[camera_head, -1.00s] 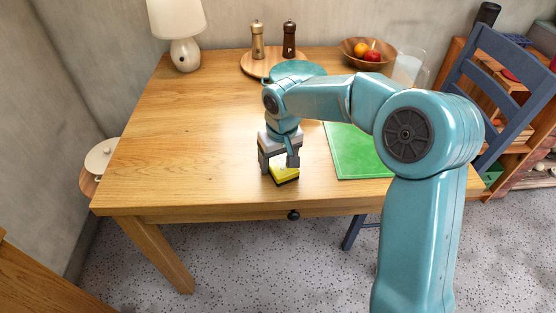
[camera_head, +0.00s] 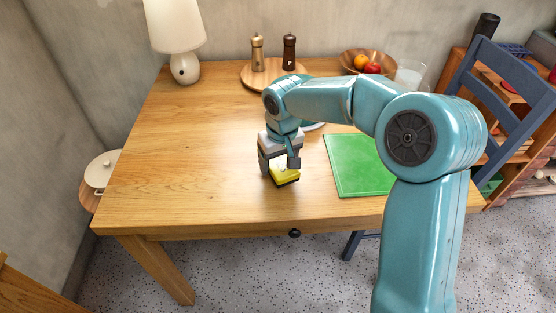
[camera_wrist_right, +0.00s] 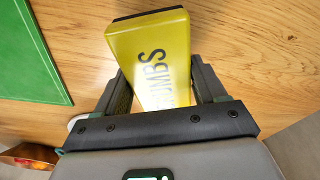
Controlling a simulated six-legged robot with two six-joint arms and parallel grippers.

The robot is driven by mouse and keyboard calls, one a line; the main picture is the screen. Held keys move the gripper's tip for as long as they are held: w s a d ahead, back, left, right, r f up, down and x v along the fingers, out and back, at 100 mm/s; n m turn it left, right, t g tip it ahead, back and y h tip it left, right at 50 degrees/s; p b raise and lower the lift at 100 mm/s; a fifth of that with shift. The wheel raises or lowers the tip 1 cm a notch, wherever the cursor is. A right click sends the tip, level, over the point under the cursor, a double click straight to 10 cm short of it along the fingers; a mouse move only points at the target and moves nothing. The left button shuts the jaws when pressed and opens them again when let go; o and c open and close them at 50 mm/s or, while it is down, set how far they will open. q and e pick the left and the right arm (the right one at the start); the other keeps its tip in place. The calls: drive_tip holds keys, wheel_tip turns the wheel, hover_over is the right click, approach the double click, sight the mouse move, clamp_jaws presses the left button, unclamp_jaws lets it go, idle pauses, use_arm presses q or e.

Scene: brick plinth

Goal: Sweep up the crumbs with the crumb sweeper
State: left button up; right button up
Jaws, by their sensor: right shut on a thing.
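The crumb sweeper is a yellow block with a dark edge and lettering ending in "UMBS" (camera_wrist_right: 150,50). In the head view the sweeper (camera_head: 285,175) is low over the wooden table (camera_head: 190,150), near its front edge. I cannot tell whether it touches the wood. My right gripper (camera_head: 279,163) is shut on it from above. In the wrist view its two fingers (camera_wrist_right: 163,92) are on either side of the block. I cannot make out any crumbs on the table. My left gripper is not in view.
A green mat (camera_head: 355,165) lies right of the sweeper. A pale plate edge (camera_head: 315,126) shows behind my arm. Two mills (camera_head: 289,52) on a round board, a fruit bowl (camera_head: 366,62), a glass jug (camera_head: 409,74) and a lamp (camera_head: 178,40) stand at the back. The table's left side is clear.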

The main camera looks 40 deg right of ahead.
sight(277, 159)
drive_tip(key=shift+r+p, duration=1.8)
drive_tip(key=shift+r, duration=0.7)
